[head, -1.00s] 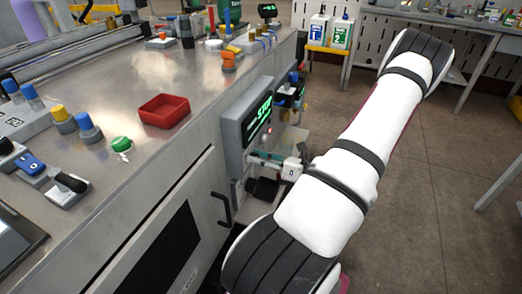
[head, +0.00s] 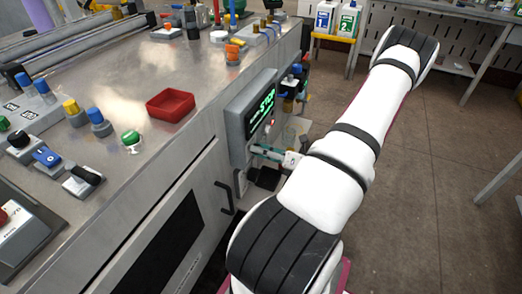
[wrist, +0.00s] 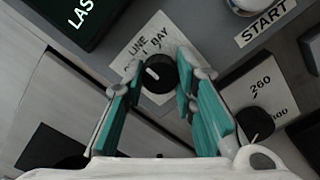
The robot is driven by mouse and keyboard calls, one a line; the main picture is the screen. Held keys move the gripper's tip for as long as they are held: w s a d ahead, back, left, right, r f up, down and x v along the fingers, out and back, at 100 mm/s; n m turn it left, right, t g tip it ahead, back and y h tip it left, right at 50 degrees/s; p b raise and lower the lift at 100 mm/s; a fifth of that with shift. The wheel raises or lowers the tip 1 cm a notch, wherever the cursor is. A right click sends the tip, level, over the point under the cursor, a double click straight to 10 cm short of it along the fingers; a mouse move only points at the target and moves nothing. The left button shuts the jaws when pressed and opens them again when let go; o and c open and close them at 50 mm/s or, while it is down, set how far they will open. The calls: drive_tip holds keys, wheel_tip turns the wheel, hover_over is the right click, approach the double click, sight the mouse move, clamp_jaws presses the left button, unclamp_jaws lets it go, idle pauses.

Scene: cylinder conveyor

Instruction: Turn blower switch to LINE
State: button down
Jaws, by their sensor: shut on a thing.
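The blower switch is a black round knob (wrist: 160,74) on a pale label plate (wrist: 135,62) printed LINE and BAY, in the wrist view. A white mark on the knob slants toward the upper left, on the LINE side of the picture. My gripper (wrist: 159,76) is shut on the knob, with one teal finger on each side. In the head view my gripper (head: 268,153) is small, at the side of the console below the green-lit display box (head: 254,112). The switch itself cannot be made out there.
A second black knob (wrist: 255,124) with a 260 label sits close to my right finger. A START label (wrist: 265,24) and a dark display (wrist: 73,20) lie above. On the console stand a red tray (head: 171,104) and several switches. Open floor lies right of my arm.

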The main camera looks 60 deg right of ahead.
drive_tip(key=c, duration=1.3)
unclamp_jaws()
drive_tip(key=s+d, duration=0.1)
drive_tip(key=s, duration=1.1)
